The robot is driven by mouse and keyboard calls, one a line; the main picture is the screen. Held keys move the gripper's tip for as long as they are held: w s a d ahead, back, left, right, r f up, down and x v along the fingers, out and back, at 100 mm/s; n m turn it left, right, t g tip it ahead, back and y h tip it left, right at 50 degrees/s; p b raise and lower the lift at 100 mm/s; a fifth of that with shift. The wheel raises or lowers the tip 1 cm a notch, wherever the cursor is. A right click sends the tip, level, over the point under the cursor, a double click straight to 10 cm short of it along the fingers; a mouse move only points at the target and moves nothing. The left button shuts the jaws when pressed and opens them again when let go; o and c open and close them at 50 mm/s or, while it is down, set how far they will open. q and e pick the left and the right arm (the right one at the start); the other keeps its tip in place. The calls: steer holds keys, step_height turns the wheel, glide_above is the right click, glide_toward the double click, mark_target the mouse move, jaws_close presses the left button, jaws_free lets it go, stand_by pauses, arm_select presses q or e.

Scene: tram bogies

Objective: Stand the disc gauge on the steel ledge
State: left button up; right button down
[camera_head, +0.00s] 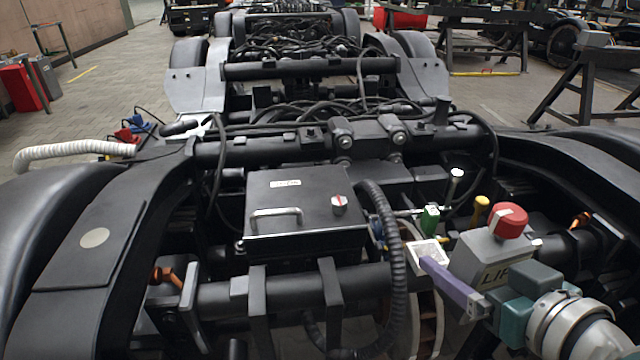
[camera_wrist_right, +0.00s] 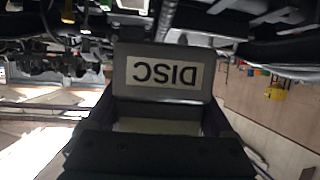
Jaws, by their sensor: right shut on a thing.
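My right gripper (camera_head: 436,268) reaches in from the lower right, with a long purple finger in front of a grey box. It is shut on the disc gauge (camera_head: 428,250), which shows as a small pale piece at the finger's end. In the right wrist view the gauge (camera_wrist_right: 165,72) is a grey plate with a pale label reading DISC, upside down, between the dark fingers. Its lower part is partly hidden by the gripper. I cannot tell which surface is the steel ledge. My left gripper is not in view.
A grey box (camera_head: 478,262) with a red button (camera_head: 508,220) stands close beside the gripper. A green piece (camera_head: 430,219) and a ribbed black hose (camera_head: 392,235) are near the gauge. A black box (camera_head: 305,205) with a handle sits left of them on the bogie.

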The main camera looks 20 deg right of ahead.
step_height(320, 180, down, 27)
steer(key=s+m+h+b, duration=0.2)
steer(key=b, duration=3.8)
glide_toward(368, 359)
steer(key=shift+n, duration=0.4)
steer(key=w+r+b, duration=0.1)
steer(key=w+b, duration=0.1)
steer(key=w+r+b, duration=0.1)
steer(key=w+b, duration=0.1)
steer(key=b, duration=0.1)
steer(key=w+r+b, duration=0.1)
steer(key=w+b, duration=0.1)
steer(key=b, duration=0.1)
steer(key=shift+w+d+r, duration=0.15)
steer(key=shift+d+r, duration=0.25)
steer(key=shift+w+d+r+b, duration=0.1)
steer(key=shift+w+r+b, duration=0.05)
steer(key=shift+w+b, duration=0.3)
steer(key=shift+w, duration=0.25)
step_height(368, 359, down, 4)
steer(key=b, duration=0.4)
steer(key=shift+d+r, duration=0.1)
steer(key=shift+r, duration=0.2)
